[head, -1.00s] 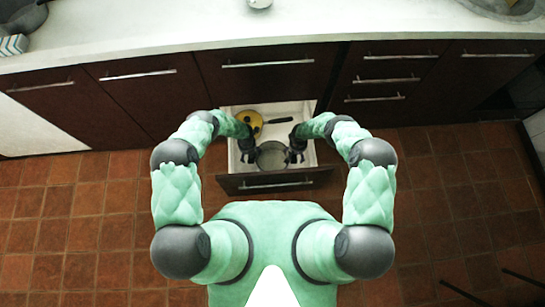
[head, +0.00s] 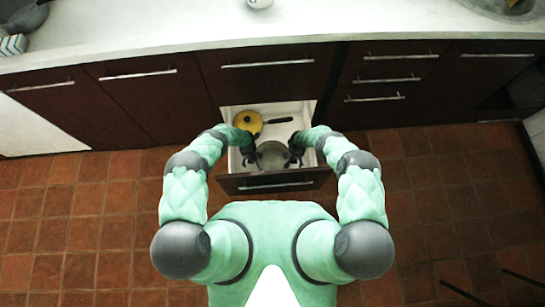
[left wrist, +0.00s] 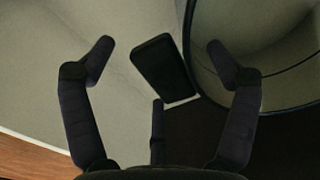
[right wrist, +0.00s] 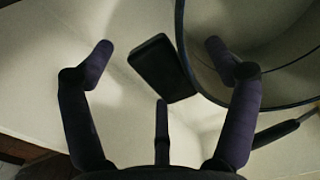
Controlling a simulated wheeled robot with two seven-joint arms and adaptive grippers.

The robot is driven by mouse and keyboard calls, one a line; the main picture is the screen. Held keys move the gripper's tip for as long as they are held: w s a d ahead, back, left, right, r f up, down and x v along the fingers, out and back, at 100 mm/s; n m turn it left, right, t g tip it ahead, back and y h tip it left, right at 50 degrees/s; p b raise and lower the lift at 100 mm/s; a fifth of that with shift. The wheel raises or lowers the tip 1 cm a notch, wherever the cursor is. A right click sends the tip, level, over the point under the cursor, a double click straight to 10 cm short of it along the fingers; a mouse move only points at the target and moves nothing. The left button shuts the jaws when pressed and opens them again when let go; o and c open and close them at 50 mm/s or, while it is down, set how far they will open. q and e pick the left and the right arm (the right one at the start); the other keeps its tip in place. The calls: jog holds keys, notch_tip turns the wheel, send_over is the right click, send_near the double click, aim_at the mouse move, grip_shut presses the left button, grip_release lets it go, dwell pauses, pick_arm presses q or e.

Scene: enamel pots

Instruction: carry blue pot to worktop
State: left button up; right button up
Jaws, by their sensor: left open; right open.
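The pot (head: 271,156) stands in the open drawer. Its inside looks pale grey and its rim dark; I cannot make out a blue outside. My left gripper (head: 249,157) is at the pot's left side and my right gripper (head: 293,156) at its right side. In the left wrist view a dark side handle (left wrist: 164,68) lies between the open fingers, beside the pot's rim (left wrist: 191,62). In the right wrist view the other dark handle (right wrist: 161,68) likewise lies between the open fingers. Neither gripper visibly touches a handle.
A yellow pan (head: 247,121) with a dark handle lies in the drawer behind the pot. The drawer front (head: 238,183) is on my side. The pale worktop (head: 180,35) runs above the cabinets, with a white object (head: 259,3) at its back and clear room in front.

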pick_arm(q)
grip_shut()
pick_arm(e)
grip_shut()
pick_arm(q)
jog(key=shift+r, duration=0.2)
pick_arm(e)
jog(key=shift+r, duration=0.2)
